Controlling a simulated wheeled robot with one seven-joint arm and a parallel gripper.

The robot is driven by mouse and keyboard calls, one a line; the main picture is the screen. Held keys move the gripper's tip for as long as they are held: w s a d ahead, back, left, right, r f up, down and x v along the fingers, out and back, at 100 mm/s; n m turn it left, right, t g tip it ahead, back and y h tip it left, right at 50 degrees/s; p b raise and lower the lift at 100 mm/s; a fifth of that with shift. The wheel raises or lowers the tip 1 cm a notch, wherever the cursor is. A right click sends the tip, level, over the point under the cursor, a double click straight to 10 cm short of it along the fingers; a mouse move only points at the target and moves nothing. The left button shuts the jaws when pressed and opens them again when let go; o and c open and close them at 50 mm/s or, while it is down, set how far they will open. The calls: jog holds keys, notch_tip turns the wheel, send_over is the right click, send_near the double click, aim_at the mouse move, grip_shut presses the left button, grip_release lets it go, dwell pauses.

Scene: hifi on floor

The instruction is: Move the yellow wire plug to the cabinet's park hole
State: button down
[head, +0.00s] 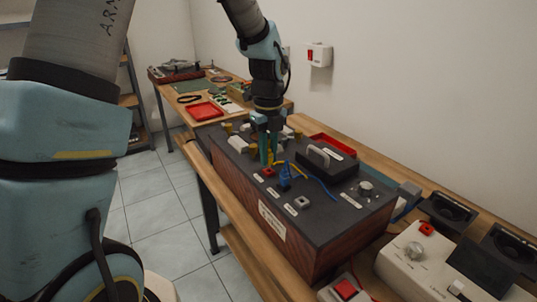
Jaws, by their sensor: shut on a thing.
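My gripper (268,152) points down over the dark top of the wood-sided cabinet (318,228), left of its middle. Its teal fingers are shut on the yellow wire plug, which is mostly hidden between them. A bit of yellow wire (279,161) shows just right of the fingertips. I cannot tell whether the plug's tip is in a hole or just above the top. The park hole cannot be made out at this size.
A blue plug (285,175) with a blue wire stands close right of the fingers. A black block with a grey handle (318,157), a knob (365,188) and small labelled sockets (302,203) share the top. A white switch box (425,265) stands front right. A red tray (201,112) lies behind.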

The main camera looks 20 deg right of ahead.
jog(key=shift+r+p, duration=1)
jog(key=shift+r, duration=0.2)
